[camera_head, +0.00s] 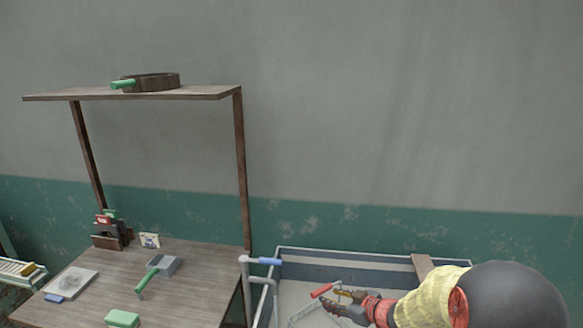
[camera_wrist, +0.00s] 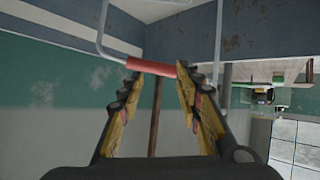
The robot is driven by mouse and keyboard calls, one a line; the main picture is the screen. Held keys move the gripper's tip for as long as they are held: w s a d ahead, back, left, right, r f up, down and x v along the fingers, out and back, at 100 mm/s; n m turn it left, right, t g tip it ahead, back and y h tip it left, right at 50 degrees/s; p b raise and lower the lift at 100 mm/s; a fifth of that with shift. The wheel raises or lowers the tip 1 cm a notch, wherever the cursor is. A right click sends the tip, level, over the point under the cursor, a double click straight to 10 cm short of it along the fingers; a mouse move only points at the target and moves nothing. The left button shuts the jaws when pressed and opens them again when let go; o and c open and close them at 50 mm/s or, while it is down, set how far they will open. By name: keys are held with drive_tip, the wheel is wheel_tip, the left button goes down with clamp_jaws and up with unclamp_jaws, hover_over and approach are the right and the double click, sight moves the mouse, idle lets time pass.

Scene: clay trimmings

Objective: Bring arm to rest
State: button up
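My arm reaches in from the lower right of the head view. My gripper (camera_head: 336,300) is over the blue-grey basin (camera_head: 388,262). In the wrist view my gripper (camera_wrist: 158,75) has its two yellow and black fingers apart, with nothing pinched between them. A red handle (camera_head: 321,290) on a bent grey wire lies just beyond the fingertips. In the wrist view the red handle (camera_wrist: 150,67) runs across the gap between the tips; I cannot tell whether it touches them.
A wooden table (camera_head: 197,262) on the left bears a green-handled scoop (camera_head: 163,266), a green block (camera_head: 122,318) and a pale slab (camera_head: 72,283). A shelf (camera_head: 210,92) stands above it. A grey pipe with a blue lever (camera_head: 270,261) rises beside the basin.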

drive_tip(key=s+d+r+m+g+h, duration=0.1)
drive_tip(key=s+d+r+m+h, duration=0.15)
drive_tip(key=s+d+h, duration=0.45)
drive_tip(key=s+d+r+m+g+h, duration=0.2)
drive_tip(key=s+d+m, duration=0.15)
drive_tip(key=d, duration=0.45)
drive_tip(key=s+a+r+m+g+y, duration=0.1)
drive_tip(key=s+a+r+m+g, duration=0.2)
drive_tip(key=s, duration=0.9)
drive_tip(key=s+a+r+g, duration=0.1)
drive_tip(key=s+a+r, duration=0.3)
drive_tip(key=s, duration=0.9)
drive_tip(key=s+a+r+t+y, duration=0.1)
drive_tip(key=s+a+r+t, duration=0.1)
drive_tip(key=r, duration=0.6)
drive_tip(key=shift+s+a+r+t, duration=0.25)
drive_tip(key=shift+s+t, duration=0.25)
drive_tip(key=shift+s, duration=0.35)
idle(2.4)
